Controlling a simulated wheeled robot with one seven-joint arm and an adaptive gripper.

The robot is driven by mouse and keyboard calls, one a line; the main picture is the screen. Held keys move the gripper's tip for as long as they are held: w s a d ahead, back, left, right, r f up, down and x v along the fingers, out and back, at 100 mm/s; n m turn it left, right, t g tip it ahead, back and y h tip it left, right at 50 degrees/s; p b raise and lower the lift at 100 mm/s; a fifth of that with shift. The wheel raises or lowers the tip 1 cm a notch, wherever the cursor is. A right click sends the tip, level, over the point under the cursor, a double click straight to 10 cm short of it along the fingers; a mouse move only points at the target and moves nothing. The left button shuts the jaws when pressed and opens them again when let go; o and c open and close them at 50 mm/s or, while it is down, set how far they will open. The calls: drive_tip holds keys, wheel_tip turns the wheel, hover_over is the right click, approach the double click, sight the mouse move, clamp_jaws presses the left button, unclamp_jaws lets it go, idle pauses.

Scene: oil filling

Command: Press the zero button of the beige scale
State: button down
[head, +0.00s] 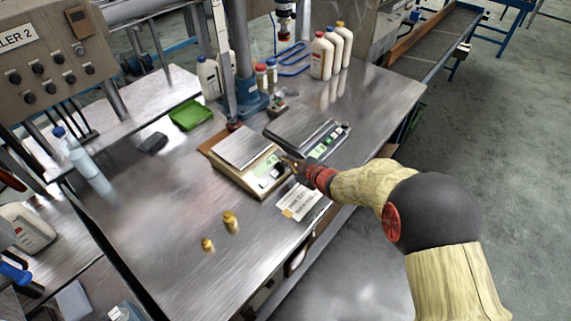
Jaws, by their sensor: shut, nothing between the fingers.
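The beige scale (228,180) stands on the metal table with a bare steel pan (243,147) on top. Its front panel (262,184) has a green display and dark buttons and faces the table's front edge. My gripper (287,163) is shut and empty. Its tip is at the right end of the beige scale's front panel, between this scale and the dark scale. I cannot tell whether it touches a button. The zero button is too small to make out, and the gripper partly covers that end of the panel.
A dark scale (300,127) stands close behind on the right. A printed card (299,202) lies in front. Two brass weights, one larger (231,222) and one smaller (207,245), stand at the front left. A green tray (191,115) and several bottles (321,56) stand farther back.

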drive_tip(key=shift+w+a+f+b, duration=0.1)
drive_tip(key=shift+f+b, duration=0.25)
drive_tip(key=shift+f, duration=0.05)
idle(0.4)
idle(0.4)
drive_tip(key=shift+s+d+r+p, duration=0.2)
drive_tip(key=shift+d+r+p, duration=0.05)
drive_tip(key=shift+r+p, duration=0.5)
drive_tip(key=shift+r, duration=0.15)
drive_tip(key=shift+s+d+r+p, duration=0.2)
drive_tip(key=shift+d+r+p, duration=0.05)
drive_tip(key=shift+r+p, duration=0.45)
drive_tip(key=shift+s+d+r+p, duration=0.15)
drive_tip(key=shift+d+r+p, duration=0.05)
drive_tip(key=shift+r+p, duration=0.5)
drive_tip(key=shift+s+d+r+p, duration=0.25)
drive_tip(key=shift+r+p, duration=0.3)
drive_tip(key=shift+r, duration=0.25)
drive_tip(key=shift+w, duration=0.1)
